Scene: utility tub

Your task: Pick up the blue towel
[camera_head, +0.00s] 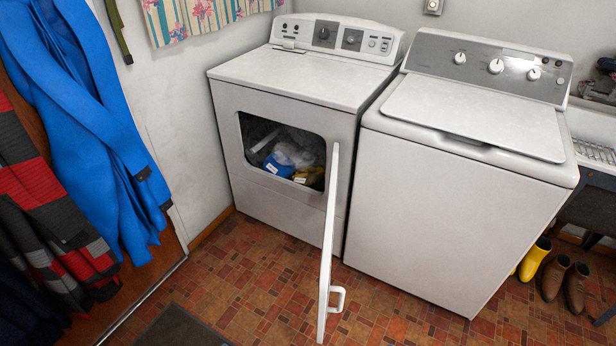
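A small blue cloth (278,166), which looks like the blue towel, lies inside the drum of the left machine, the dryer (285,170). A white cloth (293,154) lies beside and partly over it, and a yellow cloth (309,175) is to its right. The dryer door (329,240) stands open, swung out toward me and seen nearly edge-on, with its handle (337,298) facing right. The lower part of the drum is hidden by the opening's edge. Neither of my grippers shows in the head view.
A closed top-loading washer (470,200) stands right of the dryer. A blue garment (80,120) and a red-black checked one (45,200) hang at left. A dark mat (175,328) lies in front. Yellow boots (534,259) and brown boots (565,283) stand at right.

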